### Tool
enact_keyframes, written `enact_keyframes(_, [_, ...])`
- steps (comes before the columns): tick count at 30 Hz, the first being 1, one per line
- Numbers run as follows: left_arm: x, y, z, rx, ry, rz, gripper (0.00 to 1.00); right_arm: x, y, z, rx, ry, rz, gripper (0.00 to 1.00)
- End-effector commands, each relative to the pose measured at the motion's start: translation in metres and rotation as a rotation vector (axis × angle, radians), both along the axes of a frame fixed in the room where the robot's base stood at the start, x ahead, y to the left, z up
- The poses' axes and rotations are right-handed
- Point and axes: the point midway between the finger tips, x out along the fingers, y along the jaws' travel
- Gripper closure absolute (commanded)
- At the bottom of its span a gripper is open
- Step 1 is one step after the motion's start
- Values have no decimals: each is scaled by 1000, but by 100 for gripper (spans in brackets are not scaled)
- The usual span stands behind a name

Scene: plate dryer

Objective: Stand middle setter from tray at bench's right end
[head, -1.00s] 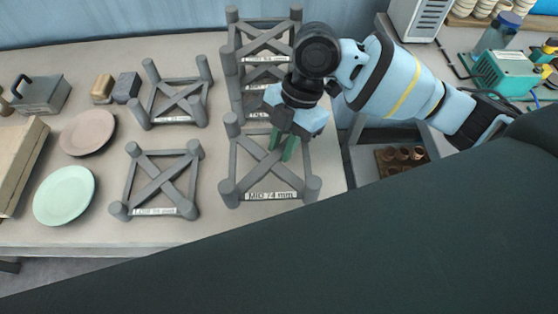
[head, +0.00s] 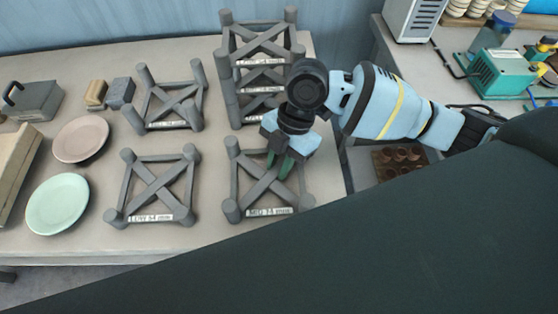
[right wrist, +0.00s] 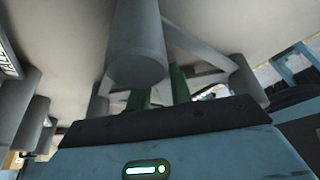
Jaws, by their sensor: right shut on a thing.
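The middle setter (head: 268,211), a grey frame with four posts, crossed bars and a "MID 74 mm" label, is upright at the bench's right end. My right gripper (head: 280,166) is shut on its crossed bars from above, green fingers pointing down. In the right wrist view a thick grey post (right wrist: 138,45) of it hides part of the green fingers (right wrist: 160,90). Whether its feet touch the bench is hard to tell. The "LOW 54 mm" setter (head: 150,218) stands to its left. My left gripper is out of view.
A stack of grey setters (head: 262,60) stands right behind. Another setter (head: 175,110) stands back left. A pink plate (head: 82,139) and a green plate (head: 57,204) lie further left. A brown tray of cups (head: 400,161) is right of the bench. Bench space (head: 212,232) between the front setters is clear.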

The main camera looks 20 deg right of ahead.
Motion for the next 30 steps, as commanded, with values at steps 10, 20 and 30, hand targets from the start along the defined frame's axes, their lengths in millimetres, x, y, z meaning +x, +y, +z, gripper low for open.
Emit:
enact_keyframes(10, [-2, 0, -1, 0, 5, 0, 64, 0, 0, 0, 0, 0, 0, 57])
enact_keyframes(20, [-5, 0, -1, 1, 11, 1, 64, 4, -5, 16, 0, -3, -1, 57])
enact_keyframes(30, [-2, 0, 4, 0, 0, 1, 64, 16, -27, 78, 0, -3, -2, 57])
